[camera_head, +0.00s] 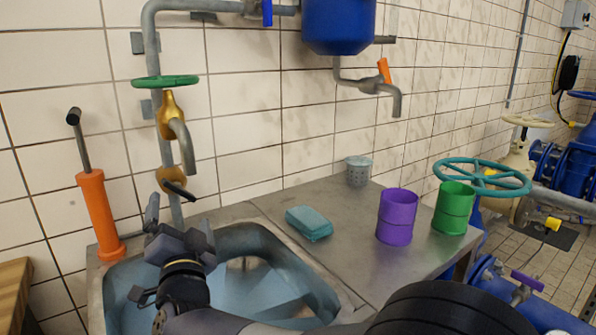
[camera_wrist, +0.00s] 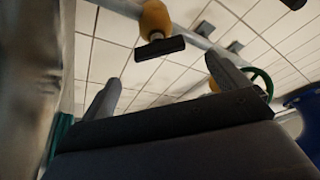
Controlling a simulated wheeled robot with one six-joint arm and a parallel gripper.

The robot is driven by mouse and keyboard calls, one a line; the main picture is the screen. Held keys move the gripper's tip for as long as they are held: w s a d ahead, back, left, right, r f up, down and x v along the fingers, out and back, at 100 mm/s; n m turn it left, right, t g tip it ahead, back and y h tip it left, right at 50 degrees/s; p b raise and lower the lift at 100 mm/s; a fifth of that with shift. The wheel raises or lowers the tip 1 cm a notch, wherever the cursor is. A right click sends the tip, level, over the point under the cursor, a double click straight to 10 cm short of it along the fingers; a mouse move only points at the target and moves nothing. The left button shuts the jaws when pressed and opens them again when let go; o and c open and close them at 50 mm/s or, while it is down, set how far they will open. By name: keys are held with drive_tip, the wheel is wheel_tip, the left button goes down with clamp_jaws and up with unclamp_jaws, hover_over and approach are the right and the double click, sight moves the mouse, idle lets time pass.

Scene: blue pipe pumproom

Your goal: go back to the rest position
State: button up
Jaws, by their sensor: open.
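My gripper (camera_head: 181,212) is above the left part of the sink basin (camera_head: 126,277), in front of the brass tap (camera_head: 172,117). Its two fingers stand apart with nothing between them. In the wrist view my gripper (camera_wrist: 162,85) points up toward the tiled wall, and the fingers show apart at left and right. A yellow valve body with a dark handle (camera_wrist: 160,48) shows beyond the fingers. My arm reaches in from the bottom of the head view.
An orange hand pump (camera_head: 98,215) stands left of the sink. On the counter (camera_head: 325,203) are a teal sponge (camera_head: 309,223), a purple cup (camera_head: 397,216), a green cup (camera_head: 453,208) and a grey perforated cup (camera_head: 358,171). A teal handwheel (camera_head: 482,177) is at the right.

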sight(181, 193)
drive_tip(key=x, duration=1)
drive_tip(key=shift+w, duration=0.15)
